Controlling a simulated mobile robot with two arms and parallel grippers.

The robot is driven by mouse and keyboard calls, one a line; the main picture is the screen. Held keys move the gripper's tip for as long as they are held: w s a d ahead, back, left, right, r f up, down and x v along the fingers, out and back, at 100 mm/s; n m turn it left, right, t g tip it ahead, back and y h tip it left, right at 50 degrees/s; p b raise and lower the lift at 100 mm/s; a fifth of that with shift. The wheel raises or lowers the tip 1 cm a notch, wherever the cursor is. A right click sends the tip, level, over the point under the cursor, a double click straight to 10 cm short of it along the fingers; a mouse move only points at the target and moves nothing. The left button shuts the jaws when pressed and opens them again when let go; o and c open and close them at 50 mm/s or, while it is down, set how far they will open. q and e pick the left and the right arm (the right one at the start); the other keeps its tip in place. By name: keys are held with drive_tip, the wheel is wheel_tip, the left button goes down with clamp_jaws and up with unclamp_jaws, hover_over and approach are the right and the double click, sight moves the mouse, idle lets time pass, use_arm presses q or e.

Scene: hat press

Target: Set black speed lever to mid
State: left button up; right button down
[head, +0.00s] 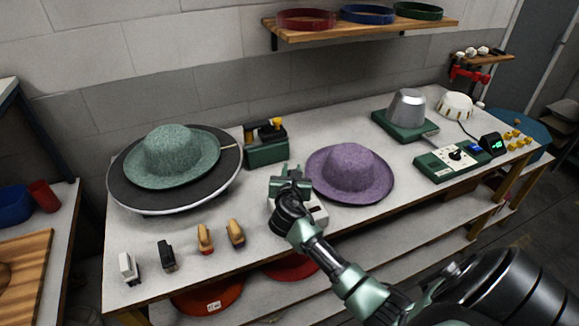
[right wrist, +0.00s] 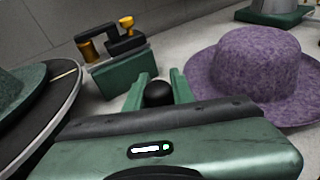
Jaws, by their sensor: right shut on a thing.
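The black speed lever shows as a round black knob (right wrist: 158,94) between the fingers of my right gripper in the right wrist view. My right gripper (right wrist: 161,82) is shut on it. In the head view my right gripper (head: 290,178) is over a small white control box (head: 318,215) at the front middle of the table, and it hides the lever and most of the box. The lever's setting and any marks on the box cannot be read. My left gripper is not in view.
A purple hat (head: 350,172) lies close right of the gripper. A green machine (head: 266,145) stands behind. A green hat (head: 172,155) rests on a dark round plate (head: 225,178) at the left. Several small brushes or stamps, including a yellow one (head: 236,233), stand at the front left.

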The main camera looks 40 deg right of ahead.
idle(0.3)
drive_tip(key=c, duration=1.2)
unclamp_jaws()
drive_tip(key=shift+b+v, duration=0.45)
drive_tip(key=shift+v, duration=3.5)
drive_tip(key=shift+f, duration=0.1)
